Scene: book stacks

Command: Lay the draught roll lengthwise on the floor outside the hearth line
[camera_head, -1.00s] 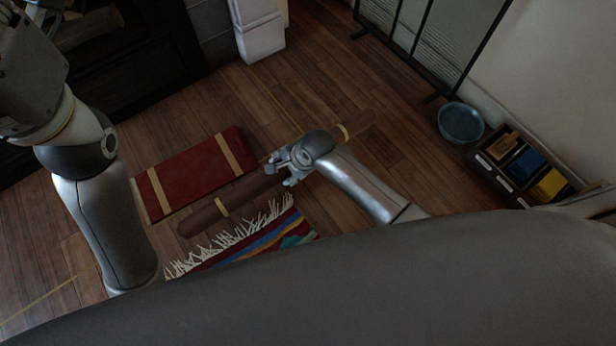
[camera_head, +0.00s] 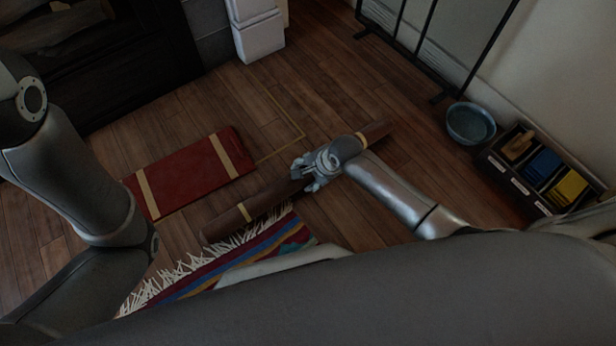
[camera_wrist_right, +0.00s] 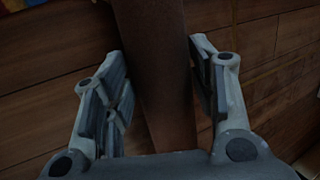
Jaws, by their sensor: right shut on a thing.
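The draught roll, a long brown roll (camera_head: 270,198) with a yellow band near each end, runs diagonally across the middle of the head view. My right gripper (camera_head: 308,178) is shut on it near its middle. In the right wrist view the roll (camera_wrist_right: 158,70) passes between the two fingers (camera_wrist_right: 163,95). The roll looks low over the floor; I cannot tell if it touches. The hearth line, a thin yellow line (camera_head: 283,112) on the floor, has a corner just left of the roll. My left gripper is out of view; only my left arm shows.
A red mat (camera_head: 190,172) with tan bands lies left of the roll. A fringed striped rug (camera_head: 250,250) lies at its near end. A blue bowl (camera_head: 470,123) and a black organizer box (camera_head: 515,185) stand at right. The dark hearth (camera_head: 110,60) is upper left.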

